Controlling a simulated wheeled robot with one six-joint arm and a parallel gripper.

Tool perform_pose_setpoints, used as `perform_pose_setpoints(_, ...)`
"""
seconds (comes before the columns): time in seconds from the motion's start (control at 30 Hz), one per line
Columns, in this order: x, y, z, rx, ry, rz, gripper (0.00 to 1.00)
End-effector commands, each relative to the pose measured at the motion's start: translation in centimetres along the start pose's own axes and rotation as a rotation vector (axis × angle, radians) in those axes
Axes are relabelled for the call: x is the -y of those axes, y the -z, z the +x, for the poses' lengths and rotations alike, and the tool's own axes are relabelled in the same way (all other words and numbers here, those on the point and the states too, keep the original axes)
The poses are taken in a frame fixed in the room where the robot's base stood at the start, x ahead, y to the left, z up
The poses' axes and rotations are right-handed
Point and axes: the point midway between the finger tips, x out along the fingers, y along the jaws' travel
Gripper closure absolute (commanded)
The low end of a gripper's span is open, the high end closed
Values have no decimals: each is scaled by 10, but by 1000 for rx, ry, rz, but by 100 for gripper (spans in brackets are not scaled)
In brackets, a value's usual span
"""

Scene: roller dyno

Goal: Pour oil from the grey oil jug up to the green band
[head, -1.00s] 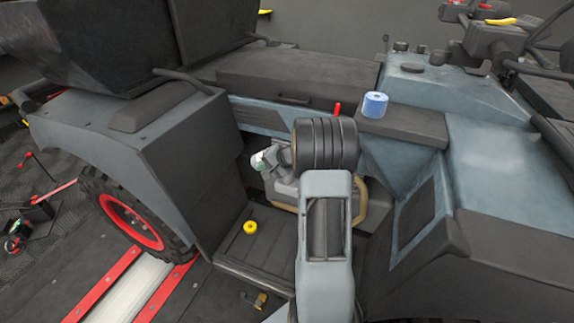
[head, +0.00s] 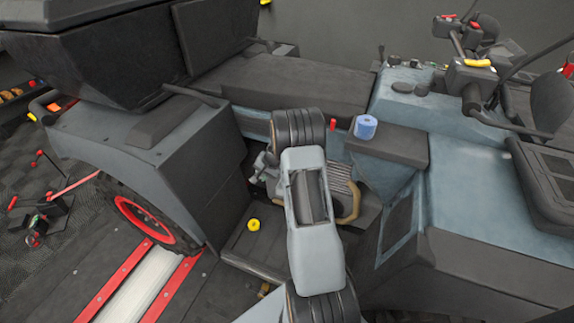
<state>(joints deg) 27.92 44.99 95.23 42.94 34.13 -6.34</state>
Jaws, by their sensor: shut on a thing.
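My arm runs up the middle of the head view, and its links cover the place where my gripper works. I cannot make out the fingers. Small light grey parts (head: 264,166) show left of the arm beside the engine bay; I cannot tell whether they belong to my wrist. The grey oil jug cannot be made out, and no green band shows. Part of a grey ribbed engine (head: 342,184) shows right of the arm, with a tan curved tube (head: 351,207) beside it. A yellow cap (head: 254,225) lies on the dark footstep.
A blue roll (head: 366,126) stands on the dark ledge (head: 392,146), near a red-tipped handle (head: 333,124). The vehicle's grey fender (head: 190,140) and blue-grey bodywork (head: 470,180) flank the bay. A red-rimmed wheel (head: 145,217) sits at left by red-edged rollers.

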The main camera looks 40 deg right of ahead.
Motion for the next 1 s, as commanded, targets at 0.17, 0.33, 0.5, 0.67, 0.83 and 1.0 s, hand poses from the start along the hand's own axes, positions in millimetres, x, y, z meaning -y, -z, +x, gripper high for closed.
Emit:
perform_pose_setpoints(0.17,8,0,-5,3,-64,-1,100)
perform_pose_setpoints(0.33,12,0,-3,4,-126,-2,100)
perform_pose_setpoints(0.5,15,0,-1,3,-191,-2,100)
perform_pose_setpoints(0.67,19,1,3,4,-274,-3,100)
perform_pose_setpoints(0.83,20,1,10,4,-348,-2,100)
perform_pose_setpoints(1.0,21,2,15,5,-406,-1,100)
